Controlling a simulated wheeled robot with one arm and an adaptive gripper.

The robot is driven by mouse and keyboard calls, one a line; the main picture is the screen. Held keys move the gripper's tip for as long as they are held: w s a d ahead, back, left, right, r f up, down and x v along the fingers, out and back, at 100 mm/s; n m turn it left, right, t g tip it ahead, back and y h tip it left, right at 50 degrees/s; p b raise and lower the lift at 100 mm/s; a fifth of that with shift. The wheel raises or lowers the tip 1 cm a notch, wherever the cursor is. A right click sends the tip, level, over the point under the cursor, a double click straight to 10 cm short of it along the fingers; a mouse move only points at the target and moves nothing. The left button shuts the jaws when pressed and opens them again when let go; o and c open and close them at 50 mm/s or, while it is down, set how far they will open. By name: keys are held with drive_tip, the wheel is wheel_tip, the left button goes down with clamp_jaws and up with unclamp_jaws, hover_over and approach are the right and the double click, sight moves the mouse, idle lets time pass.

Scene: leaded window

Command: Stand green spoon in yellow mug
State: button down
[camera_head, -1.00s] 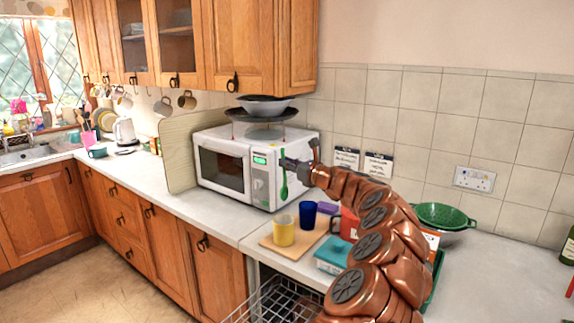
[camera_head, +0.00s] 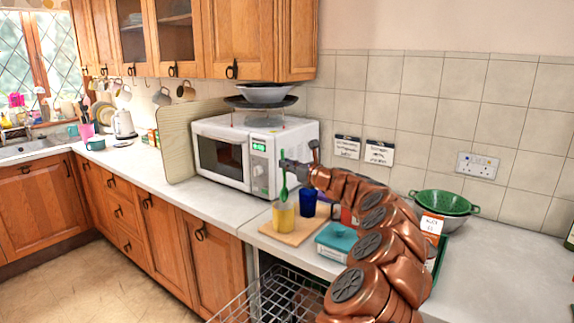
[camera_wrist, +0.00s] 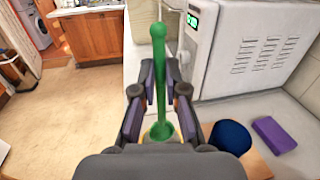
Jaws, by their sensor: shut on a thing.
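My gripper (camera_head: 285,164) is shut on the green spoon (camera_head: 284,186), holding it upright with its bowl down. The yellow mug (camera_head: 283,217) stands upright on a wooden board, directly below the spoon. In the head view the spoon's lower end meets the mug's rim; I cannot tell how far inside it is. In the wrist view the spoon (camera_wrist: 159,60) runs between the fingers (camera_wrist: 160,96). Its bowl (camera_wrist: 161,130) shows over the mug, of which only a yellow sliver (camera_wrist: 147,137) is visible; my gripper hides the rest.
A blue cup (camera_head: 308,203) stands close right of the mug on the wooden board (camera_head: 292,238). The microwave (camera_head: 222,156) is behind. A teal-lidded box (camera_head: 337,238) and a green colander (camera_head: 444,202) are to the right. A wire rack (camera_head: 278,295) is below the counter's front edge.

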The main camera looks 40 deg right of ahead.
wheel_tip(320, 180, down, 6)
drive_tip(key=b, duration=0.2)
drive_tip(key=shift+f+b, duration=0.2)
drive_tip(key=shift+b, duration=0.2)
idle(0.4)
drive_tip(key=c, duration=1.1)
unclamp_jaws()
drive_tip(key=shift+c, duration=0.2)
drive_tip(key=shift+s, duration=0.1)
drive_tip(key=s+d, duration=0.1)
drive_tip(key=s, duration=1)
drive_tip(key=shift+s+d, duration=0.3)
